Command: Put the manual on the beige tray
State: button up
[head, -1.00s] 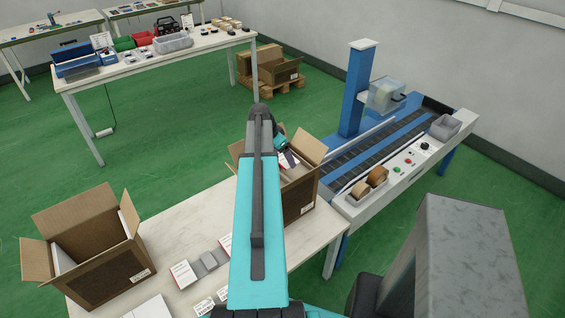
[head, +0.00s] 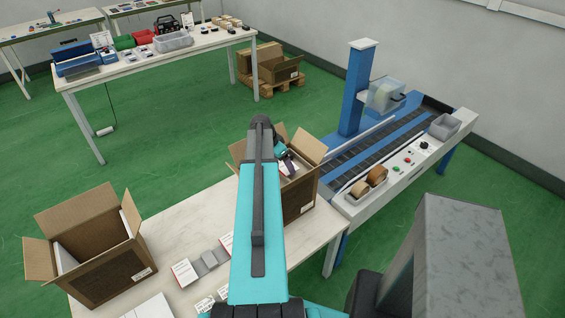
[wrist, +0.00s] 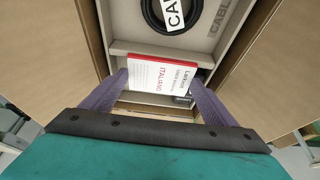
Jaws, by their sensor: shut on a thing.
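The tray holds a black coiled cable with a white label reading CABLE. Part of the tray is hidden behind the manual and fingers. In the head view my arm covers much of this box, and my gripper is at its opening. I cannot tell whether the manual touches the tray.
Raised box flaps (head: 311,148) stand around the opening. On the white table (head: 180,228) lie several booklets (head: 184,272) and small grey pieces (head: 208,259). Another open box (head: 105,265) stands at the left. A blue conveyor machine (head: 356,105) stands at the right.

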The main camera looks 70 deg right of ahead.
jog(key=o, duration=1)
jog(key=shift+r, duration=0.15)
jog(key=shift+b+v, duration=1.55)
jog(key=shift+v, duration=4.4)
jog(key=shift+s, duration=0.15)
